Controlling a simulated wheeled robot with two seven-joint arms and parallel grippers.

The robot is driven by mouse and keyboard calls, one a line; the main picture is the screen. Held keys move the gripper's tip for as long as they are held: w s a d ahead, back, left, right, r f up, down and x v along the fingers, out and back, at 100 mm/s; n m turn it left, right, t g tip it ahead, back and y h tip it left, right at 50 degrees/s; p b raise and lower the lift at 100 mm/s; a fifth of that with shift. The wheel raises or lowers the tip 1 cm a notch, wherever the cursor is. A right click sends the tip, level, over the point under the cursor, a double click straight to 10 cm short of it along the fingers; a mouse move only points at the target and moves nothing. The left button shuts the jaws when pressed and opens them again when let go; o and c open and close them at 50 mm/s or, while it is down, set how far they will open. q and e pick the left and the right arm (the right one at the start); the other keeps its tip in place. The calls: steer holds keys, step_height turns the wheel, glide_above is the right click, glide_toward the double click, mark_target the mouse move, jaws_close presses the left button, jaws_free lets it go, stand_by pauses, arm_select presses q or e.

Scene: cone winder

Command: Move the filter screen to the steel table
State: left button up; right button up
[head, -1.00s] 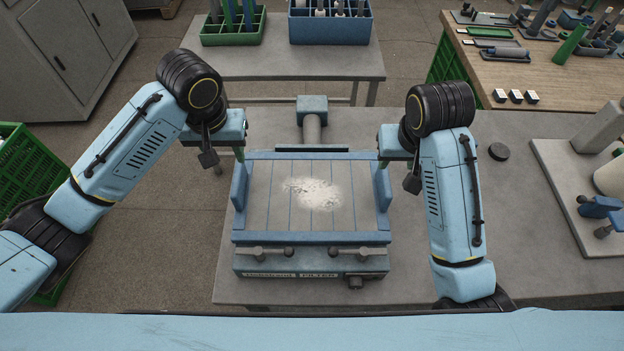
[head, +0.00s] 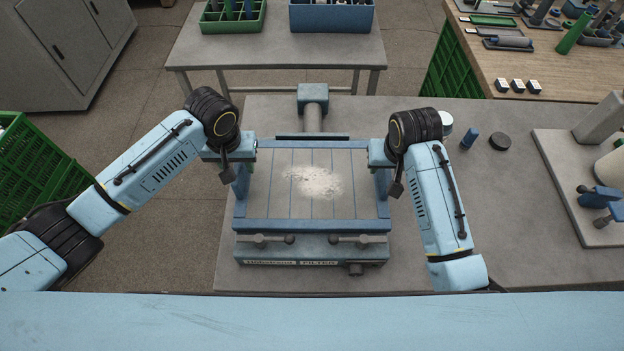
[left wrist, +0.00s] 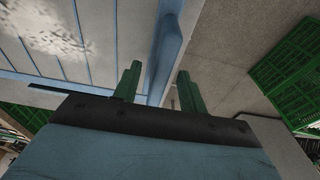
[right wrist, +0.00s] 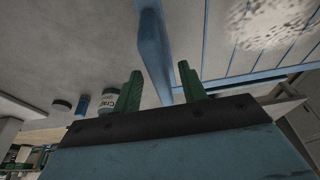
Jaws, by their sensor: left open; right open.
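The filter screen (head: 275,205) is a blue-framed grey panel with thin blue strips and a patch of pale powder, resting on a blue-grey base (head: 310,250). It has an upright blue handle at each side. My left gripper (head: 240,157) is open at the left handle; in the left wrist view its green fingers (left wrist: 162,90) are on either side of the handle (left wrist: 165,45). My right gripper (head: 378,157) is open at the right handle; in the right wrist view its fingers (right wrist: 158,88) are on either side of the handle (right wrist: 152,45). Finger contact cannot be told.
A grey table (head: 275,52) at the back holds a green bin (head: 232,20) and a blue bin (head: 332,18) along its far part; its front strip is bare. A jar (head: 446,124), blue cylinder (head: 469,139) and black puck (head: 500,141) stand right of my right arm. A green crate (head: 35,170) is at left.

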arm_select(q)
steer(key=shift+w+f, duration=0.15)
steer(key=shift+f, duration=1.3)
arm_select(e)
steer(key=shift+x, duration=1.45)
arm_select(q)
jaws_close()
arm_select(e)
jaws_close()
arm_select(q)
steer(key=shift+r, duration=0.1)
